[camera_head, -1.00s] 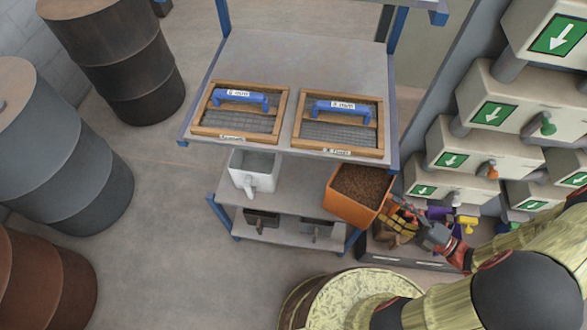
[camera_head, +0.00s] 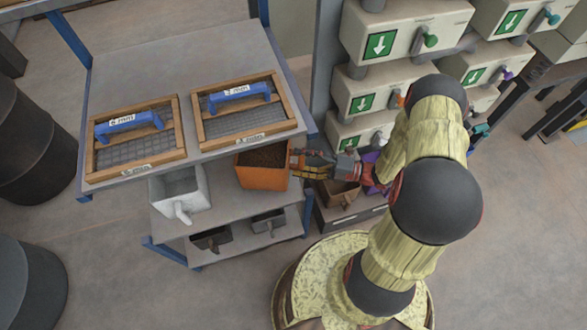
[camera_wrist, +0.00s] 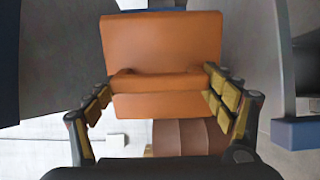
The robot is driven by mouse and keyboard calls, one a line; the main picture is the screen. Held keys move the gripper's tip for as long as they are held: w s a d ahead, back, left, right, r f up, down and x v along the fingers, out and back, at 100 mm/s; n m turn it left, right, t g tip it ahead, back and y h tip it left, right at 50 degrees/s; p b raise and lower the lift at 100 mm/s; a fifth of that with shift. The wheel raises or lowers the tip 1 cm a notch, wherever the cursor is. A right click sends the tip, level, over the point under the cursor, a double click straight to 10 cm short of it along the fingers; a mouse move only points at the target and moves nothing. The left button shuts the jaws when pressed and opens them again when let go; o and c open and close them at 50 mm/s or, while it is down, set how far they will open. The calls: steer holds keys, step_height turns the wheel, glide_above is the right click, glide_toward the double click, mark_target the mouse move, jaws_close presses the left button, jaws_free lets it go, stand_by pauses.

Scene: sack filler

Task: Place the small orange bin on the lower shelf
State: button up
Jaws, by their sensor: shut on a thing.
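The small orange bin (camera_head: 262,177), filled with brown grains, is at the right end of the shelf beneath the rack's top. My gripper (camera_head: 306,165) reaches in from the right and is shut on the bin's near side. In the wrist view the orange bin (camera_wrist: 162,50) fills the middle, with a gripper finger on each side of its handle. The lower shelf (camera_head: 235,200) under the sieves holds a white bin (camera_head: 180,190) to the left of the orange bin. I cannot tell whether the orange bin's base touches the shelf.
Two wooden sieves with blue handles, a left one (camera_head: 135,150) and a right one (camera_head: 238,112), lie on the top shelf close above. Dark bins (camera_head: 212,238) stand on the bottom level. Dispensers (camera_head: 400,35) line the right.

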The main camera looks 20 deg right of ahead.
mark_target(294, 166)
steer(key=shift+w+a+f+b, duration=0.25)
steer(key=shift+w+f, duration=0.25)
steer(key=shift+f, duration=0.15)
steer(key=shift+w+a+f+b, duration=0.15)
steer(key=shift+w+f+b, duration=0.05)
steer(key=shift+w+f, duration=0.35)
steer(key=shift+w+a+f+b, duration=0.1)
steer(key=shift+f+b, duration=0.35)
steer(key=shift+f, duration=0.5)
steer(key=shift+w+a+f+b, duration=0.1)
steer(key=shift+f+b, duration=0.3)
steer(key=shift+f, duration=0.5)
steer(key=shift+f, duration=0.15)
steer(key=o, duration=1.6)
